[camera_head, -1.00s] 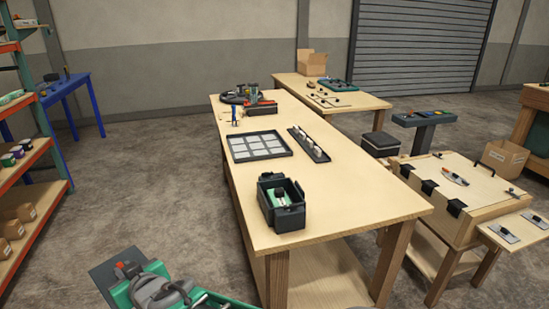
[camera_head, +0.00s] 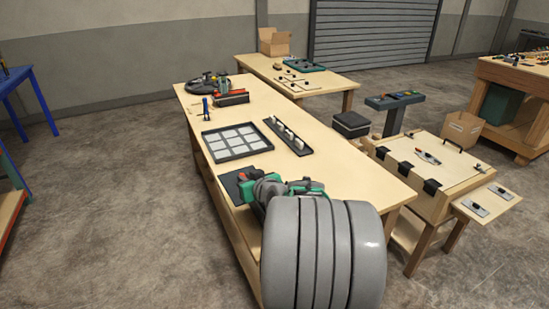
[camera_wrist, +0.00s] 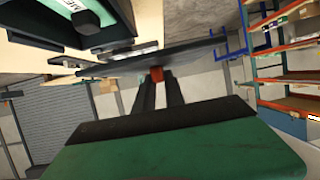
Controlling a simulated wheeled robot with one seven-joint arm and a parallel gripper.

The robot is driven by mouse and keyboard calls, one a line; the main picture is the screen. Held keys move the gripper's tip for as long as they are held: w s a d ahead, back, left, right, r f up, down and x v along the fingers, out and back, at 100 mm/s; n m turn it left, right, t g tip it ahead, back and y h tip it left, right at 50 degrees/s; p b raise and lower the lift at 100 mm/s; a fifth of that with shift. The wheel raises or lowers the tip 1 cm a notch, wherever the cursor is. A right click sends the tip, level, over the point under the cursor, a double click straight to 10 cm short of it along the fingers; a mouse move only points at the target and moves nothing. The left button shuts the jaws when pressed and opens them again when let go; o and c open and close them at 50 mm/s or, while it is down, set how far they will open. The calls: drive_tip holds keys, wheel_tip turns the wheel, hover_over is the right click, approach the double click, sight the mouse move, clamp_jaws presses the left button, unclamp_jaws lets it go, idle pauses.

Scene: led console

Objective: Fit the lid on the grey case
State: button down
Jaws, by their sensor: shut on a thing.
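The lid is a dark flat plate (camera_head: 235,185) with a red-orange knob (camera_wrist: 157,73). My gripper (camera_wrist: 158,78) is shut on that knob, and the lid shows nearly edge-on in the wrist view (camera_wrist: 190,53). The dark grey case (camera_wrist: 122,22) is at the top left of the wrist view, with a green item and a white label inside. The lid is held off the case, between it and my gripper. In the head view my arm hides the case, so I cannot tell how well the two line up.
The workbench (camera_head: 360,175) also bears a shallow tray of pale squares (camera_head: 237,141) and a dark rack (camera_head: 287,137) behind my gripper. A wooden box bench (camera_head: 440,170) stands to the right. The front right of the workbench is clear.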

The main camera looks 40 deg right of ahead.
drive_tip(key=s+d+r+h+p, duration=0.1)
drive_tip(key=s+d+r, duration=0.15)
drive_tip(key=d, duration=0.55)
drive_tip(key=shift+m, duration=0.4)
drive_tip(key=shift+s+d+f+b, duration=0.15)
drive_tip(key=shift+f+b, duration=0.3)
drive_tip(key=shift+f, duration=0.7)
drive_tip(key=shift+s+a+f+b, duration=0.15)
drive_tip(key=shift+f+b, duration=0.3)
drive_tip(key=shift+f, duration=0.7)
drive_tip(key=shift+s+d+f+b, duration=0.2)
drive_tip(key=shift+f+b, duration=0.25)
drive_tip(key=shift+f, duration=0.7)
drive_tip(key=shift+s+a+b, duration=0.1)
drive_tip(key=shift+b, duration=0.3)
drive_tip(key=shift+f+b, duration=1.15)
drive_tip(key=shift+b, duration=0.15)
drive_tip(key=c, duration=1.3)
unclamp_jaws()
